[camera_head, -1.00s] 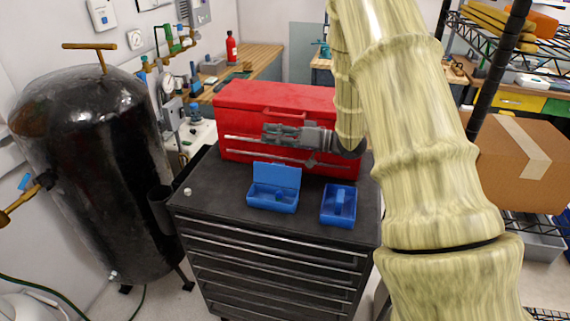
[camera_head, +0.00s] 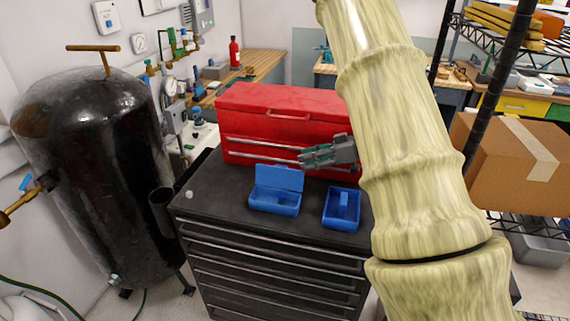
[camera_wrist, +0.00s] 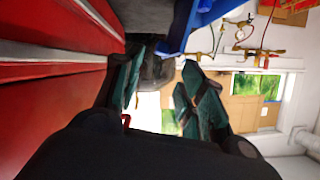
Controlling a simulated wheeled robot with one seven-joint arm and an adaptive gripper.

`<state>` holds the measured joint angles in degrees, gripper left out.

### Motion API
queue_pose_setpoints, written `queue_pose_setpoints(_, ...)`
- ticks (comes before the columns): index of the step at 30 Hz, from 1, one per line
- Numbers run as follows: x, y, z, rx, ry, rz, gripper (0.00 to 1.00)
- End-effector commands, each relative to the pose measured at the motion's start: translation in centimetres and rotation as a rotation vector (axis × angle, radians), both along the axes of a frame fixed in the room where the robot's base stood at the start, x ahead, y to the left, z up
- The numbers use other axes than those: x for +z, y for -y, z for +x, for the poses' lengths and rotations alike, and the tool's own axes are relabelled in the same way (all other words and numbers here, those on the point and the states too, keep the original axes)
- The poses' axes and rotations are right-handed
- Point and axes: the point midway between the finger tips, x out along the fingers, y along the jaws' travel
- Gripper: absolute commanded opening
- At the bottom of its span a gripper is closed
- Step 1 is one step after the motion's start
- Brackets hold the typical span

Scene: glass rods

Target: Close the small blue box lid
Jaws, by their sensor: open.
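The small blue box (camera_head: 274,203) stands on the dark cabinet top, its lid (camera_head: 280,179) raised and upright at the back edge. Part of a blue box (camera_wrist: 200,18) shows at the top of the wrist view; I cannot tell which part. My gripper (camera_head: 303,158) is open and empty, above and right of the raised lid, in front of the red toolbox. Its two fingers stand apart in the wrist view (camera_wrist: 158,90). I cannot tell if the gripper touches anything.
A red toolbox (camera_head: 270,123) stands close behind. A blue tray (camera_head: 342,222) with a divider or block inside sits right of the box. A small white round object (camera_head: 189,194) lies at the cabinet's left edge.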

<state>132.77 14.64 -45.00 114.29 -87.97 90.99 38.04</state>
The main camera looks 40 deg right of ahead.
Motion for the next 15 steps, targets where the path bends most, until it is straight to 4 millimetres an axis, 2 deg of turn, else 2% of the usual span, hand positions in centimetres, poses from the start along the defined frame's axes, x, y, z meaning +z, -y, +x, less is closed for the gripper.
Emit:
queue_pose_setpoints(9, -1.7, -3.5, 3.3, 0.002, 0.0, 0.001, 0.4)
queue_pose_setpoints(15, -2.6, -5.0, 4.7, 0.001, -0.001, 0.0, 0.4)
